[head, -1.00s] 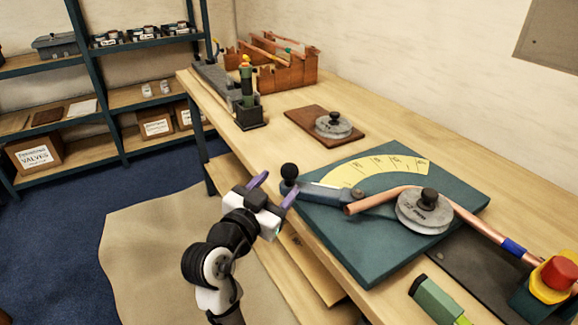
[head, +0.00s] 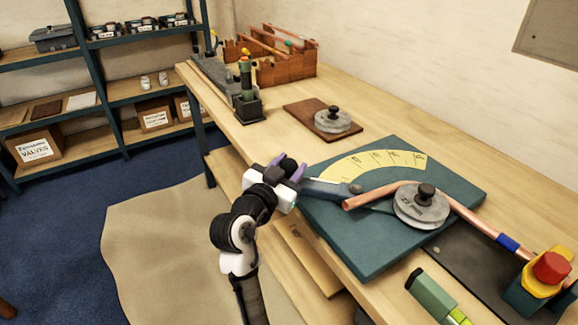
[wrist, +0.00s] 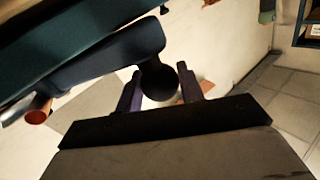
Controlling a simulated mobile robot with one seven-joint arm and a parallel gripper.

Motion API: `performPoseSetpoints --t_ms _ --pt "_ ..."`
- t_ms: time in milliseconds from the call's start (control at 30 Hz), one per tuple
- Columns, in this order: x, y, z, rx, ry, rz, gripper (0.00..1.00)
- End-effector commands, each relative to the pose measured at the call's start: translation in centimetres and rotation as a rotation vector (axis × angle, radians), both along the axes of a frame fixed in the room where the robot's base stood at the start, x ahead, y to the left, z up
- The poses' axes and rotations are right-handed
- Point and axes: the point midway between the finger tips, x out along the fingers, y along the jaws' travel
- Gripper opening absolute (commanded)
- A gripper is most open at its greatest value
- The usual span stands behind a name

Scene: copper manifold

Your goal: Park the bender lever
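The bender lever (head: 328,188) is a blue-grey bar on the teal bender plate (head: 375,245). It points left, away from the yellow angle scale (head: 375,163), and ends in a black ball knob (head: 289,164) past the plate's left edge. My gripper (head: 288,170) is at this knob, its purple fingers on either side. The wrist view shows the knob (wrist: 158,82) between the two fingers, which look apart with slight gaps beside it; firm contact is not visible. A copper pipe (head: 375,197) runs past the grey bending wheel (head: 421,207).
A red-topped yellow clamp (head: 545,275) holds the pipe at right. A green tool (head: 432,296) lies at the front edge. A spare wheel (head: 332,120) on a brown board, a green-topped tool (head: 247,95) and a wooden tote (head: 285,65) stand farther back. The bench between them is clear.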

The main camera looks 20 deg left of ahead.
Motion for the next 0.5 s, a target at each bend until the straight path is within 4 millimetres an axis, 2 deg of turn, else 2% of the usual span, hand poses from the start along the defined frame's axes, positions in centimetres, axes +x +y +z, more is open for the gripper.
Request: performPoseSetpoints --t_ms 33,200,367,500 --pt "0.0 0.0 0.0 0.000 0.000 0.000 0.19" --pt "0.0 0.0 0.0 0.000 0.000 0.000 0.00" --pt "0.4 0.0 -0.1 0.000 -0.001 -0.014 0.00" --pt "2.2 0.1 -0.4 0.001 -0.001 -0.070 0.00"
